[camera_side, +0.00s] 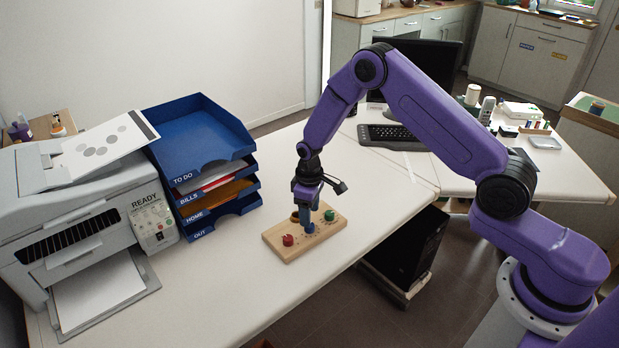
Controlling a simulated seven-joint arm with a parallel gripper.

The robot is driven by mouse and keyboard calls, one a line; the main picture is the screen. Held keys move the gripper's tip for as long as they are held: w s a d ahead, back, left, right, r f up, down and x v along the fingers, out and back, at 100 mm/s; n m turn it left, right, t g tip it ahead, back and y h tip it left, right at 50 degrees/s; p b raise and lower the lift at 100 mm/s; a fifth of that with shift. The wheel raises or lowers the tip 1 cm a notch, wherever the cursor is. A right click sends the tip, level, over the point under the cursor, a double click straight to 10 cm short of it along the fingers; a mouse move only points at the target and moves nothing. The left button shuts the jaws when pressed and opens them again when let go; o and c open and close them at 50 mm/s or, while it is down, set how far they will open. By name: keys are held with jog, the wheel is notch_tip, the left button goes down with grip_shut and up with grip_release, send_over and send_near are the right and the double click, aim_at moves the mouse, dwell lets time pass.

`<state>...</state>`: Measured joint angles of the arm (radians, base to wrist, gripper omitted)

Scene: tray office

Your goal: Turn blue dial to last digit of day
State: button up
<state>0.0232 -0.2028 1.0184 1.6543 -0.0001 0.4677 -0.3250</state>
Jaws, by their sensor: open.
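A wooden board (277,240) with dials lies on the white table, in the middle of the view. The fingers partly hide the middle of the board. The dial's marks are too small to read, and no day display can be made out.
A blue letter tray stack (222,224) labelled TO DO, BILLS, HOME and OUT stands left of the board. A printer (80,205) showing READY is further left. A keyboard (390,137) lies behind. The table in front of the board is clear.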

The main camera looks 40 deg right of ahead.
notch_tip(320, 180, up, 13)
dwell(0.4)
jog(key=shift+r, duration=0.1)
jog(key=s+a+r+n, duration=0.25)
jog(key=s+r, duration=0.25)
jog(key=s, duration=0.4)
jog(key=s+a+r+n, duration=0.1)
jog(key=s+a+r, duration=0.25)
jog(key=s, duration=0.55)
jog(key=s+d+r+n, duration=0.1)
jog(key=s+d, duration=0.3)
jog(key=s, duration=0.5)
jog(key=s+d+r+n, duration=0.2)
jog(key=s+d, duration=0.1)
jog(key=s, duration=0.7)
jog(key=shift+d, duration=0.35)
